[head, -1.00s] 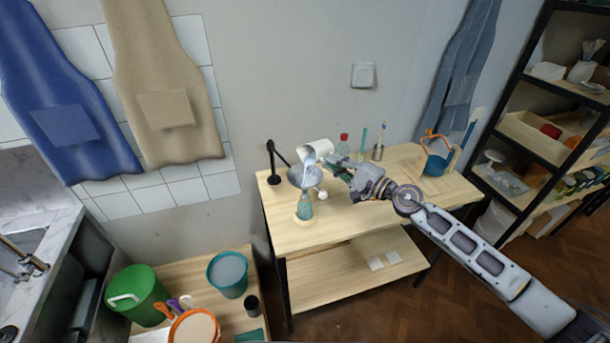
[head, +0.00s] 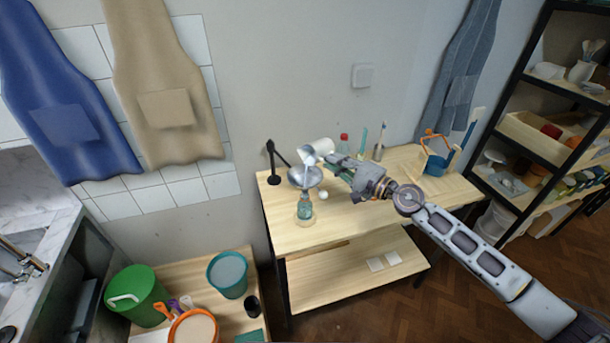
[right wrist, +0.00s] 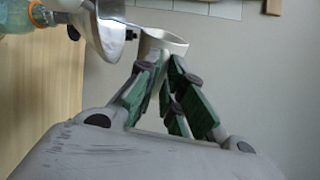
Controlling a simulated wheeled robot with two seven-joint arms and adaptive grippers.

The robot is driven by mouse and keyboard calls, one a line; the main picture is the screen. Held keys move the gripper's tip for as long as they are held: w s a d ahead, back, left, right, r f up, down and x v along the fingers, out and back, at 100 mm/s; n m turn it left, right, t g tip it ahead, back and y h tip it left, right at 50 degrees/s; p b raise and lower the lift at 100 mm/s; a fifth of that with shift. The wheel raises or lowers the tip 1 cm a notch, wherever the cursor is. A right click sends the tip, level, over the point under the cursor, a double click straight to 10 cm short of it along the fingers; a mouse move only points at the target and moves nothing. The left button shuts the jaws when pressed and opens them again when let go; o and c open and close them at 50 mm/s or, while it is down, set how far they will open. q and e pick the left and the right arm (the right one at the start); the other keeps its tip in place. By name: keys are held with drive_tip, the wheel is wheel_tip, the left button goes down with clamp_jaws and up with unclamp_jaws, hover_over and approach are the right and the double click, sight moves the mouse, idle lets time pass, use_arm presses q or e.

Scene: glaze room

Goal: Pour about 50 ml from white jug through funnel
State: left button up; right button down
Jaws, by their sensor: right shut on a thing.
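The white jug (head: 321,146) is held tilted to the left above the metal funnel (head: 305,178). My right gripper (head: 335,160) is shut on the jug; its green finger pads also show on the jug (right wrist: 165,42) in the right wrist view. A pale bluish stream runs from the jug's lip down to the funnel. The funnel sits in the mouth of a clear bottle (head: 305,210) with blue-green contents, standing on the table. In the right wrist view the funnel (right wrist: 112,38) is left of the jug, the bottle beyond it. The level inside the jug is hidden. My left gripper is out of view.
The wooden table (head: 350,215) is clear at its front. A small white ball (head: 322,195), a red-capped bottle (head: 344,142) and a brush cup (head: 378,153) are near. A blue container with an orange handle (head: 436,163) is at right.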

drive_tip(key=shift+f+n+b, duration=0.15)
drive_tip(key=shift+n+b, duration=0.25)
drive_tip(key=shift+b, duration=0.05)
idle(0.7)
drive_tip(key=m+p, duration=0.2)
drive_tip(key=r+m+p, duration=0.1)
drive_tip(key=m, duration=0.1)
drive_tip(key=shift+w+d, duration=0.25)
drive_tip(key=shift+d, duration=0.1)
drive_tip(key=shift+r+m, duration=0.2)
drive_tip(key=shift+m, duration=0.2)
drive_tip(key=shift+f, duration=0.1)
drive_tip(key=shift+r+m+p, duration=0.2)
drive_tip(key=shift+m+p, duration=0.1)
